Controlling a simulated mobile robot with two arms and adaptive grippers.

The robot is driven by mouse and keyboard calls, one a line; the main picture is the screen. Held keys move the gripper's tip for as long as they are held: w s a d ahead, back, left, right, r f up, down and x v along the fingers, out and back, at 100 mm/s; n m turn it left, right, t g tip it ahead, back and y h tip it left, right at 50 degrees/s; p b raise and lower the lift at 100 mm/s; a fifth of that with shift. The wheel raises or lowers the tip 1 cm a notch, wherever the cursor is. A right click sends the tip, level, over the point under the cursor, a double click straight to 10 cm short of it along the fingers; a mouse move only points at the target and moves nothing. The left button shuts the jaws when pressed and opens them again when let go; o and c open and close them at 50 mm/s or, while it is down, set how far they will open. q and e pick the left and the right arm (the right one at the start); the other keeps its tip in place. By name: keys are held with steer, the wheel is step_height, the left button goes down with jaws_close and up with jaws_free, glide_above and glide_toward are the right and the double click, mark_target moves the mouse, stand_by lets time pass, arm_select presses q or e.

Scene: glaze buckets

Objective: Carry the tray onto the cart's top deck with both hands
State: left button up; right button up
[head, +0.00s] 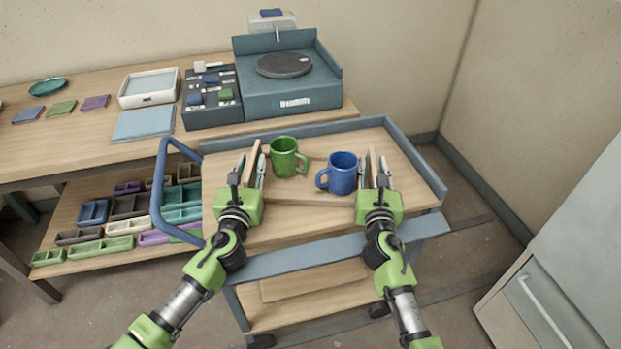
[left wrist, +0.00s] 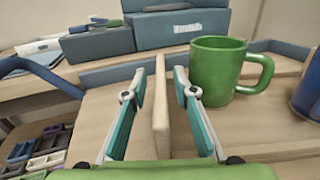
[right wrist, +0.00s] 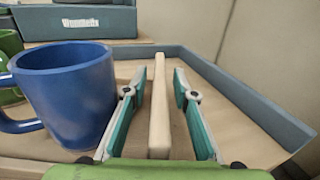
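The wooden tray (head: 252,160) is over the cart's top deck (head: 413,187) and appears to rest on it; its underside is hidden. A green mug (head: 284,158) and a blue mug (head: 343,174) stand upright on it. My left gripper (head: 250,172) is open, its fingers on either side of the tray's left end wall (left wrist: 161,105), with gaps showing in the left wrist view. My right gripper (head: 375,172) is open around the right end wall (right wrist: 159,110), also with gaps. The blue mug (right wrist: 66,95) is just left of the right gripper's fingers.
The cart has a raised blue-grey rim (head: 418,160) and a blue handle (head: 160,190) at left. Behind is a workbench (head: 85,135) with a blue machine (head: 290,90) and a lower shelf of small bins. A grey cabinet (head: 570,250) stands at right.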

mark_target(245, 185)
arm_select(q)
steer(key=shift+s, duration=0.35)
steer(key=s, duration=1.1)
steer(key=shift+a, duration=0.4)
steer(key=shift+s, duration=0.1)
arm_select(e)
steer(key=shift+s, duration=0.15)
steer(key=s+a, duration=0.1)
steer(key=s, duration=1)
steer(key=shift+s, duration=0.35)
arm_select(q)
steer(key=shift+r, duration=0.1)
arm_select(e)
steer(key=shift+r, duration=0.1)
